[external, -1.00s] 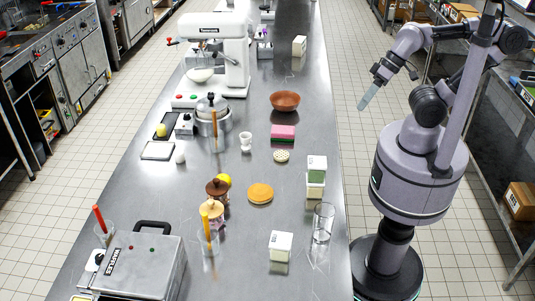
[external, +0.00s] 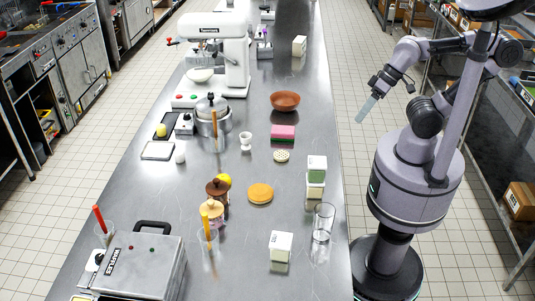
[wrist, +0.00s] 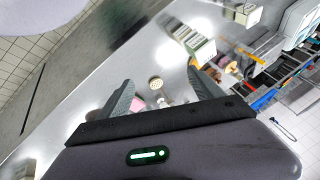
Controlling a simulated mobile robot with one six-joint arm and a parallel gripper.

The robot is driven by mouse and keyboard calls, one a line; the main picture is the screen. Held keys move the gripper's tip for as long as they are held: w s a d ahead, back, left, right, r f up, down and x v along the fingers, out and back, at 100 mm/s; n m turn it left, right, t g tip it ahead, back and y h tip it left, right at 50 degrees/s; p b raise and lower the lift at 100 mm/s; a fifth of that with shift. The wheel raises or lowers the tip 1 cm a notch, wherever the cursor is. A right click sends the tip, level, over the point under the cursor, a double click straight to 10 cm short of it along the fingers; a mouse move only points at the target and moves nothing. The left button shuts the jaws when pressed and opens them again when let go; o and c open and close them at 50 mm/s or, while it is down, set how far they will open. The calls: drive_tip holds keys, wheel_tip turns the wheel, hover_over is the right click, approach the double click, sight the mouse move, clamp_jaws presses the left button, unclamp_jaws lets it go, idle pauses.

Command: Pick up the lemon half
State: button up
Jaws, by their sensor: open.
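A bright yellow rounded piece (external: 224,180), which looks like the lemon half, lies on the steel counter (external: 240,260) in the external view. It is partly hidden behind a brown-lidded jar (external: 217,191), so its cut face does not show. A pale yellow rounded thing (external: 161,130) lies farther back by the pot. My gripper (external: 367,108) hangs over the aisle right of the counter, well away from both. In the wrist view my gripper (wrist: 163,82) has its fingers spread with nothing between them. I cannot make out the lemon half there.
An orange disc (external: 261,193), cartons (external: 316,169), a clear glass (external: 323,222), a pink-and-green block (external: 283,132) and a brown bowl (external: 285,101) stand toward the counter's right side. Orange and red upright sticks rise near the jars and machine (external: 135,265).

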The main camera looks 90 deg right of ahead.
drive_tip(key=shift+c, duration=1.4)
